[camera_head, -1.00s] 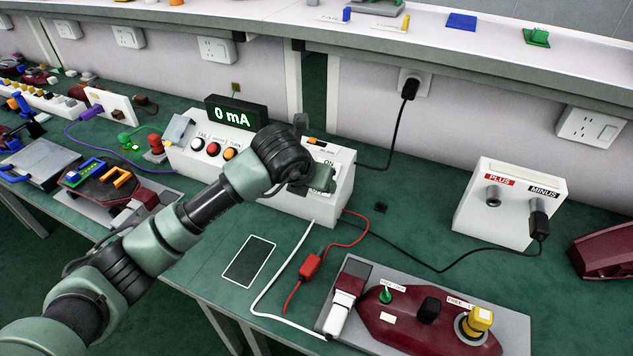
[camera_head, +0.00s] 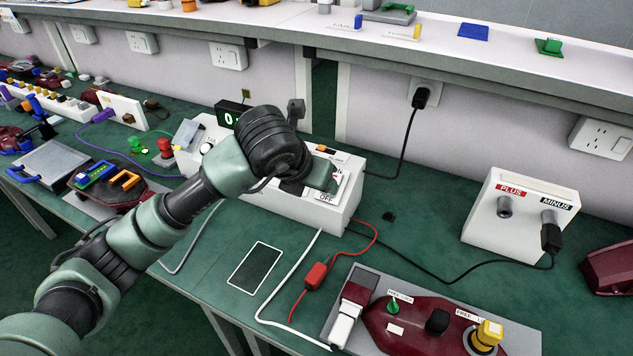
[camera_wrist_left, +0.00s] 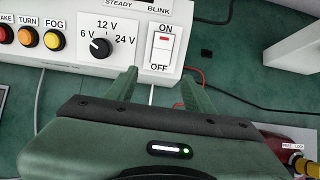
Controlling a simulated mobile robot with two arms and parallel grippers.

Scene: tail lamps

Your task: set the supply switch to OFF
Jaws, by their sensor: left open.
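The supply switch (camera_wrist_left: 162,45) is a white rocker with a red mark near its top, between the labels ON and OFF on the white supply box (camera_wrist_left: 60,52). In the head view the box (camera_head: 285,212) stands on the green bench, and the switch (camera_head: 338,188) is partly hidden behind my left gripper (camera_head: 318,178). In the left wrist view my left gripper (camera_wrist_left: 160,82) is open and empty, its fingertips below the OFF end and apart from each other. I cannot tell whether either finger touches the box. My right gripper is not in view.
A voltage knob (camera_wrist_left: 100,47) sits left of the switch. The current display (camera_head: 228,116) is partly hidden by my arm. A red fuse lead (camera_head: 316,275) and a white cable lie in front of the box. A PLUS/MINUS box (camera_head: 515,225) stands right.

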